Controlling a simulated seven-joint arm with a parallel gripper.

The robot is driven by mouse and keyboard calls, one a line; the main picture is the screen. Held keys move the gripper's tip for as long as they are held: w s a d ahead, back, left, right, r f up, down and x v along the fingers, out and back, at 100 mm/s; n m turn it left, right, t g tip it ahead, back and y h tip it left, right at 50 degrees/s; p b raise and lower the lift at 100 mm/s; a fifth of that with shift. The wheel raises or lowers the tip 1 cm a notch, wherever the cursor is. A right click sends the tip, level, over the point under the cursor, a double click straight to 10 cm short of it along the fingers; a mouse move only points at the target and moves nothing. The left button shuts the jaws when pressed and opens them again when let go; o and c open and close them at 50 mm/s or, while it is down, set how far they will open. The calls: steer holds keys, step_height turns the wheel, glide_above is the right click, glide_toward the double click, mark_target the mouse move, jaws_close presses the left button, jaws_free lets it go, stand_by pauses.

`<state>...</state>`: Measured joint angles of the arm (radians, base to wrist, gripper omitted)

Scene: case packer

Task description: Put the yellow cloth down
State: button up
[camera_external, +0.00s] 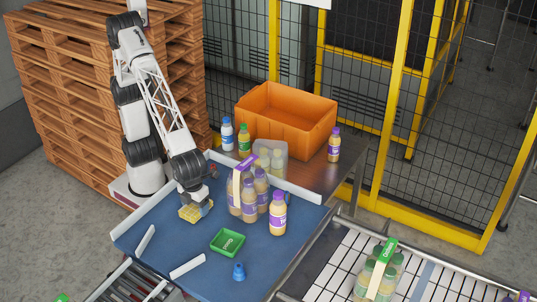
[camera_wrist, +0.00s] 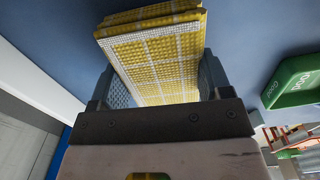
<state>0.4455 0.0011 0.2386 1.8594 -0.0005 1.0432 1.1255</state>
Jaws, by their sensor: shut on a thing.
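The yellow cloth (camera_external: 195,211) is a folded pad with a white check pattern. In the wrist view the cloth (camera_wrist: 155,60) sits between the two fingers of my gripper (camera_wrist: 158,85), which is shut on it. In the external view my gripper (camera_external: 193,197) points down over the left part of the blue surface (camera_external: 190,250). The cloth is at or just above that surface; I cannot tell if it touches.
Purple-capped bottles (camera_external: 278,215) stand to the right. An orange crate (camera_external: 285,120) is behind. White rails (camera_external: 187,266) edge the surface. Free blue room lies left of the green tray.

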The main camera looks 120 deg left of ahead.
steer(key=shift+f, duration=0.2)
steer(key=o, duration=0.9)
step_height(320, 180, up, 12)
stand_by(0.6)
stand_by(0.4)
steer(key=shift+a+r, duration=0.1)
